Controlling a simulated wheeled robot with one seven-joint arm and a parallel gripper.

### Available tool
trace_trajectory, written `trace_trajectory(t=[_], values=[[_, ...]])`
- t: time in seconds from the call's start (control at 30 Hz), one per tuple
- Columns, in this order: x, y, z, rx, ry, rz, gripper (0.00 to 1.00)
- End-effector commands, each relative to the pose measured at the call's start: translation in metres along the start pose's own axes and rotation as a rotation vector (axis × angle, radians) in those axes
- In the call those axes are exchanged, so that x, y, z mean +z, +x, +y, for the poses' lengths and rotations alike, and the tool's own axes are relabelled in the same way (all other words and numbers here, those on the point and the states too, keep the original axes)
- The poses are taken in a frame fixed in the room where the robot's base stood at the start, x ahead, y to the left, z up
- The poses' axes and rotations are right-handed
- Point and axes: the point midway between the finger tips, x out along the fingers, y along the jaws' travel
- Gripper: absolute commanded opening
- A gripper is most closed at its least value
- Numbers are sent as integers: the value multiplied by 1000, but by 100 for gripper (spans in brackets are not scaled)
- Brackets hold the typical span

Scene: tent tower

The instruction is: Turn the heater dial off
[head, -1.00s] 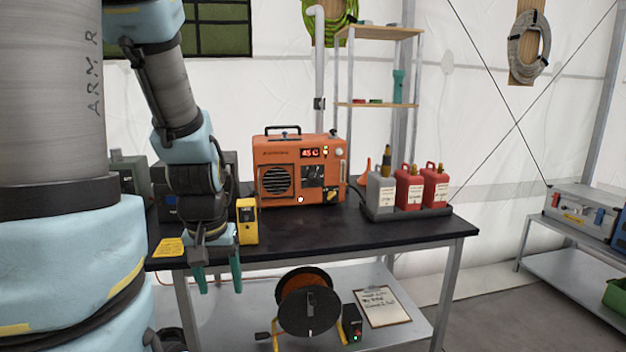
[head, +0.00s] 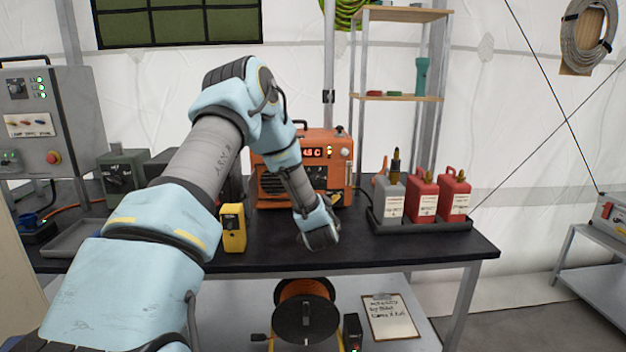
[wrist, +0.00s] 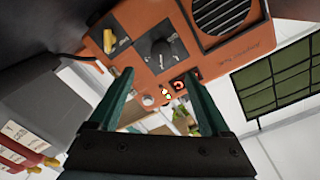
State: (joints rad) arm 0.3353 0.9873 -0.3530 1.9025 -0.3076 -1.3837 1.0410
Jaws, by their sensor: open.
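The orange heater (head: 342,142) stands on the black table, partly hidden behind my arm in the head view. Its display shows only in part there. In the wrist view the heater (wrist: 200,50) appears turned over, with its round grille at the top right. The dark dial (wrist: 158,48) sits on a dark plate on its front, and the dial's pointer setting is too small to read. My gripper (wrist: 157,77) is open and empty, its green fingers either side of the panel area below the dial in the picture, apparently apart from it. The fingers are hidden in the head view.
A yellow handheld device (head: 233,228) stands left of my wrist. A tray (head: 425,222) with red and grey bottles stands right of the heater. A shelf rack (head: 400,97) rises behind. The table's front right is clear. A cable reel (head: 305,315) sits on the lower shelf.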

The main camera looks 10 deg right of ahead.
Motion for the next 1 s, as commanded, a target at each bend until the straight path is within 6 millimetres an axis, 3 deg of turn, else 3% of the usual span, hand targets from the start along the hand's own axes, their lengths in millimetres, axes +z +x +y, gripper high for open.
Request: trace_trajectory(t=[0.17, 0.6, 0.8, 1.0], values=[[-2, 15, -2, -11, 2, 4, 81], [-2, 90, -2, -10, 1, 3, 81], [-1, 105, -2, -8, 2, 3, 81], [-1, 108, -1, -8, 3, 4, 81]])
